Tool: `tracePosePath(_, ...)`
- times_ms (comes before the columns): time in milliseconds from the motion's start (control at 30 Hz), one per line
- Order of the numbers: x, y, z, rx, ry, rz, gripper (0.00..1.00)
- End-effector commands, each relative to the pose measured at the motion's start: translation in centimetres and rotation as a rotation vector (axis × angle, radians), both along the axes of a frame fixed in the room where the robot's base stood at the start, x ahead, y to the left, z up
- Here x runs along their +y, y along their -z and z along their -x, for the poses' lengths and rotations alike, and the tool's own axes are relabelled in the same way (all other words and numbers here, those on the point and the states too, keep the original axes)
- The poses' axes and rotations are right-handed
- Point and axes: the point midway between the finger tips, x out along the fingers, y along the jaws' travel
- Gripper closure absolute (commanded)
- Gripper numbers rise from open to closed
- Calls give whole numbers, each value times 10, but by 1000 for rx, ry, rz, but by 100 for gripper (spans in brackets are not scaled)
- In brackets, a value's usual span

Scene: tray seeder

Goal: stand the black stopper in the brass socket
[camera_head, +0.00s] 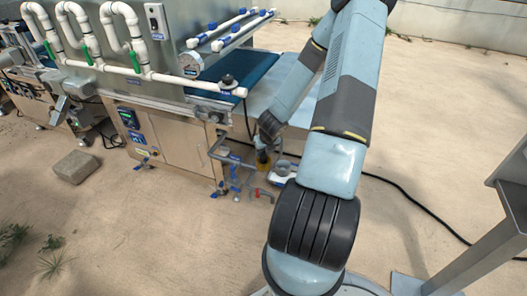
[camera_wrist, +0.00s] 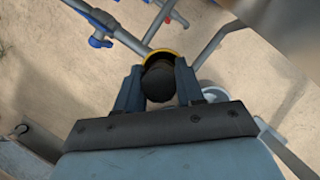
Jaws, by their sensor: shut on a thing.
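The black stopper (camera_wrist: 158,84) is between the two fingers of my gripper (camera_wrist: 158,70) in the wrist view, and the gripper is shut on it. The brass socket (camera_wrist: 164,53) shows as a yellow rim just beyond the stopper's far end. The stopper hides most of the socket, and I cannot tell whether it is inside it or only in front of it. In the head view the socket is a small yellow piece (camera_head: 263,158) low beside the machine, with my gripper (camera_head: 265,148) right at it.
Grey pipes with blue fittings (camera_wrist: 100,40) run close to the socket. A round pale cup (camera_head: 283,168) stands just right of it. The steel machine (camera_head: 180,150) is at the left. A black cable (camera_head: 400,190) crosses the open sandy floor at right.

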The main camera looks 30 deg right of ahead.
Motion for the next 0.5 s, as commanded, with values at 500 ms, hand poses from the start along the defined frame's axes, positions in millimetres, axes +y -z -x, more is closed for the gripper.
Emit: tracePosePath(500,0,6,0,0,0,0,93)
